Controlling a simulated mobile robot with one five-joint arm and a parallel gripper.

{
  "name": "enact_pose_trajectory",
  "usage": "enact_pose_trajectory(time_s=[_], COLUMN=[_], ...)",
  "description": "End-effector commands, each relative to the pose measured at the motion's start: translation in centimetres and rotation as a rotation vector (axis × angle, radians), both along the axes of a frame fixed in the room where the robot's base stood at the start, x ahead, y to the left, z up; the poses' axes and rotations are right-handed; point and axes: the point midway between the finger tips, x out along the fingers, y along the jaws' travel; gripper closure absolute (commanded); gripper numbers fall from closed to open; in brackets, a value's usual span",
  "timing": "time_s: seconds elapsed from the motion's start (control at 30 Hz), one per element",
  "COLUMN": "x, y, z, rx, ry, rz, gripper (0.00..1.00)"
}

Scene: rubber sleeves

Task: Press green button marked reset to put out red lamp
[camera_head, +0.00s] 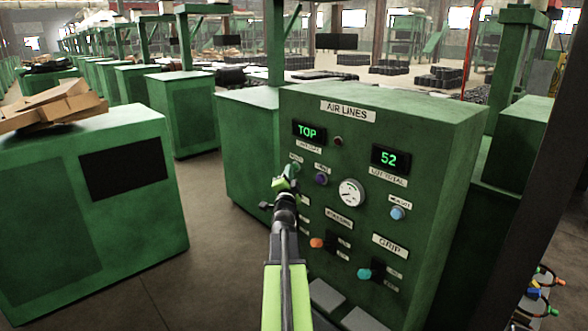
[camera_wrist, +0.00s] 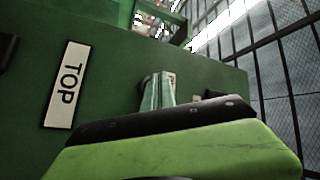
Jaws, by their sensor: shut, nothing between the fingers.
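The green panel (camera_head: 425,155) titled AIR LINES faces me in the head view. A green button (camera_head: 291,169) is at its left side, under a small label too blurred to read for certain. My gripper (camera_head: 280,184) is shut and empty, its tip at or just in front of this button; I cannot tell whether they touch. In the wrist view a pale green cylindrical piece (camera_wrist: 157,91), probably the button, stands just beyond my gripper (camera_wrist: 180,118), which partly hides it. A small lamp (camera_head: 338,141) on the panel looks dull dark red, with no clear glow.
Near the button are a purple knob (camera_head: 321,179) and a round gauge (camera_head: 351,193). A blue knob (camera_head: 397,213), an orange lever (camera_head: 317,243) and a teal lever (camera_head: 364,274) sit lower. A green cabinet (camera_head: 150,215) with cardboard stands left.

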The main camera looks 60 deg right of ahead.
Motion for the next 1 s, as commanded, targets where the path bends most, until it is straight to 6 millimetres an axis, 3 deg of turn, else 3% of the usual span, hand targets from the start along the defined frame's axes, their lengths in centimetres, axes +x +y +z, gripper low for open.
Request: enact_pose_trajectory(time_s=[0.3,0.63,1.0], x=[0.4,0.5,1.6], y=[1.4,1.7,5.2], z=[0.0,0.0,0.0], rx=[-0.001,0.0,-0.001], ry=[0.0,-0.001,0.0], rz=[0.001,0.001,0.002], gripper=[1.0,1.0,1.0])
